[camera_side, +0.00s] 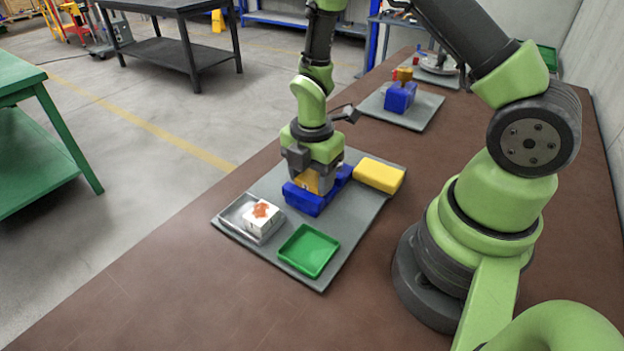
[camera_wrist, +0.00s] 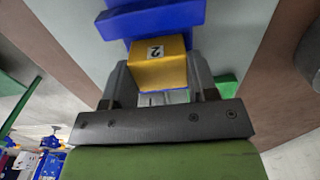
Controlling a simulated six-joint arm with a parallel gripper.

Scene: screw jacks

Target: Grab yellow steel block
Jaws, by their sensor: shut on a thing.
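A yellow block (camera_wrist: 160,72) with a white label reading "2" sits between the two grey fingers of my gripper (camera_wrist: 160,80) in the wrist view. In the side view the same yellow block (camera_side: 306,181) shows partly between the fingers of my gripper (camera_side: 313,180), which points down. My gripper is shut on the block. A blue holder (camera_side: 309,201) lies right at the block, and it also shows beyond the block in the wrist view (camera_wrist: 165,20). Whether the block still touches the blue holder I cannot tell.
A larger yellow piece (camera_side: 379,175) lies right of the blue holder. A green tray (camera_side: 309,250) and a metal tray (camera_side: 238,213) with a white, orange-marked block (camera_side: 262,218) are at the front of the grey plate (camera_side: 345,233). A blue vise-like piece (camera_side: 400,98) stands behind.

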